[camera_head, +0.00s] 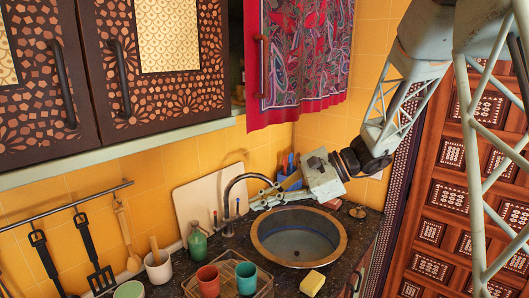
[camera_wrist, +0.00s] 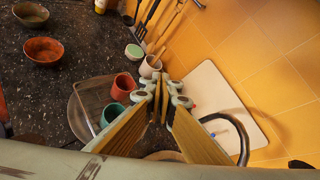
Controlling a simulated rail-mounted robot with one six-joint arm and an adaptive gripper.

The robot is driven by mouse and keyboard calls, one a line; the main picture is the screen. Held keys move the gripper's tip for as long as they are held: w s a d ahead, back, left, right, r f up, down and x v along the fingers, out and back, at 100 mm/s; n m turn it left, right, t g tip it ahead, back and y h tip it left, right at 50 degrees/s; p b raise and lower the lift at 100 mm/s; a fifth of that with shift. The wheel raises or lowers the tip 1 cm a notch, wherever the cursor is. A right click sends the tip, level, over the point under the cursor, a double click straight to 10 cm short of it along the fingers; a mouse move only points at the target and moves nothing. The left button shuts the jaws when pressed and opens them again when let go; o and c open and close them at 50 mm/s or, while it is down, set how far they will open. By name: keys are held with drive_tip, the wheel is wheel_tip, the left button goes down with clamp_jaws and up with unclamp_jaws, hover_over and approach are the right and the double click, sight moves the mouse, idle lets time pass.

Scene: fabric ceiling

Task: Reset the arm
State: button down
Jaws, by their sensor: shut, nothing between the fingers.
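My gripper (camera_head: 256,201) reaches in from the right in the head view, its fingers pointing left above the back of the sink, close to the faucet. In the wrist view my gripper (camera_wrist: 162,92) shows its fingers converging toward the tips, with nothing held between them. My arm hangs from the upper right and bends at the wrist over the counter. The round sink (camera_head: 340,245) with a copper-coloured rim lies below the gripper. The dark curved faucet (camera_head: 230,186) stands just left of the fingertips; whether they touch cannot be told.
A cutting board (camera_head: 190,203) leans on the wall. A green bottle (camera_head: 197,243), red cup (camera_head: 208,282), teal cup (camera_head: 246,278) and yellow sponge (camera_head: 312,283) stand around the sink. Bowls (camera_wrist: 43,52) lie farther along the counter. Cabinets (camera_head: 100,120) and a patterned cloth (camera_head: 300,55) hang above.

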drive_tip(key=s+d+r+n+g+h, duration=0.1)
drive_tip(key=s+r+n, duration=0.1)
drive_tip(key=s, duration=0.4)
drive_tip(key=s+d+r+n+h, duration=0.1)
drive_tip(key=s+r+n+h, duration=0.1)
drive_tip(key=s, duration=0.4)
drive_tip(key=s+d+n+t+h, duration=0.1)
drive_tip(key=s+d+n+h, duration=0.2)
drive_tip(key=s+d, duration=0.4)
drive_tip(key=s+d+r+n+t+h+b, duration=0.1)
drive_tip(key=s+d+n+h, duration=0.2)
drive_tip(key=s, duration=1)
drive_tip(key=s+d+r+n+t+h+b, duration=0.1)
drive_tip(key=s+d+n+h, duration=0.2)
drive_tip(key=s+d, duration=0.7)
drive_tip(key=shift+s+d+n+t, duration=0.15)
drive_tip(key=shift+d+n+t, duration=0.15)
drive_tip(key=shift+d+t, duration=0.1)
